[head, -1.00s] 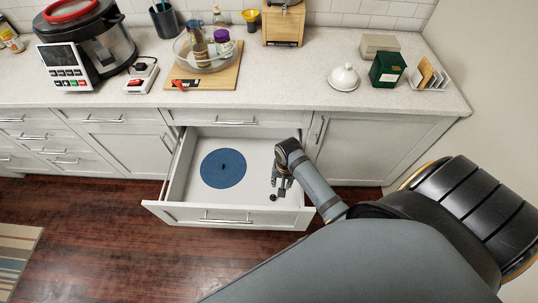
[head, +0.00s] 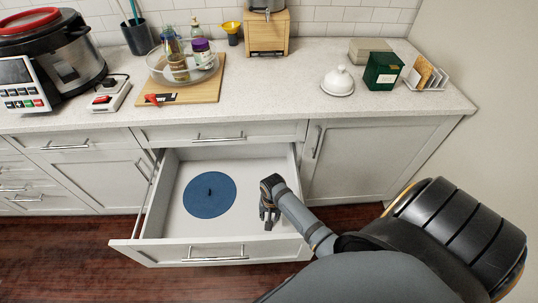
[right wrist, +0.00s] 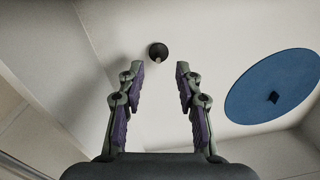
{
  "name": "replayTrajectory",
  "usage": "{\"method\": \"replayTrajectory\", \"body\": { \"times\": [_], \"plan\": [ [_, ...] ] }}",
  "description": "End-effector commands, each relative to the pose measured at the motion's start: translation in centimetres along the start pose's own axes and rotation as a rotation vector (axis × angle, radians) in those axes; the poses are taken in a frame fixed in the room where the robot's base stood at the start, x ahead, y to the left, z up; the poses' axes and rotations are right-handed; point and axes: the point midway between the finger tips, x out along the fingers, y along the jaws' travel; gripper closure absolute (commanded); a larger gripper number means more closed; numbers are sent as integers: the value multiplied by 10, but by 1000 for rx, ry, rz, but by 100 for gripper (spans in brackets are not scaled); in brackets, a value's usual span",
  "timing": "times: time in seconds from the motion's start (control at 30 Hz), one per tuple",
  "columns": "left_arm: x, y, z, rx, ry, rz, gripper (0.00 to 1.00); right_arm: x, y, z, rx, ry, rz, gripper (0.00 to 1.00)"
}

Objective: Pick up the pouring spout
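The small dark round piece with a pale tip, which looks like the pouring spout (right wrist: 158,52), lies on the white drawer floor in the right wrist view. My right gripper (right wrist: 158,72) is open and empty, its two fingers apart. The spout appears just beyond and between the fingertips, not held. In the head view my right gripper (head: 269,218) points down inside the open drawer, toward its right side. The spout cannot be made out there, apparently hidden by the fingers. My left gripper is in neither view.
The open drawer (head: 175,226) also holds a blue disc (head: 209,205) with a dark knob, left of my gripper. The drawer walls stand close around. The counter (head: 270,90) above carries a cutting board (head: 208,88), a white butter dish (head: 338,82) and a green box (head: 382,72).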

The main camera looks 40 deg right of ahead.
Motion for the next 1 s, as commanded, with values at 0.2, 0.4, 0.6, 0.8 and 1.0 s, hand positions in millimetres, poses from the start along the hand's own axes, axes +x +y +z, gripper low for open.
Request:
{"method": "replayTrajectory", "body": {
  "times": [0.2, 0.4, 0.6, 0.8, 1.0],
  "plan": [
    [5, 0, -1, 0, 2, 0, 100, 20, 1, -2, 0, -1, 2, 65],
    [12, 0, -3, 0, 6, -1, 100, 49, 1, -5, -1, 0, 1, 65],
    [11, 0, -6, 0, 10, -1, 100, 52, 1, -5, -1, 2, 0, 65],
    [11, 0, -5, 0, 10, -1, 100, 52, 1, -5, -1, 1, 0, 84],
    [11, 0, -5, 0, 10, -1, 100, 52, 1, -5, -1, 1, 0, 100]
  ]
}}
